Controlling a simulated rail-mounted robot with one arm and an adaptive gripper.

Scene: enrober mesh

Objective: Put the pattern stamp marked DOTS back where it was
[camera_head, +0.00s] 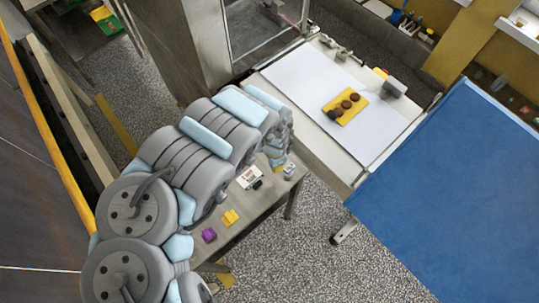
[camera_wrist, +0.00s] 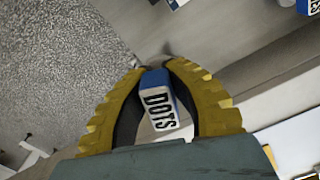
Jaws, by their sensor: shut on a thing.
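The pattern stamp marked DOTS (camera_wrist: 159,112) is a small block with a white lettered face and blue sides. In the wrist view it sits between the two curved yellow fingers of my gripper (camera_wrist: 154,70), which are shut on it. The floor and a grey surface show beyond the fingertips; I cannot tell whether the stamp touches that surface. In the head view my arm hides most of the gripper, above the far end of the narrow grey table (camera_head: 262,212).
A blue stamp with partly cut-off lettering (camera_wrist: 308,7) lies at the wrist view's top right. A white belt (camera_head: 310,85) carries a yellow plate (camera_head: 334,109) with dark round pieces.

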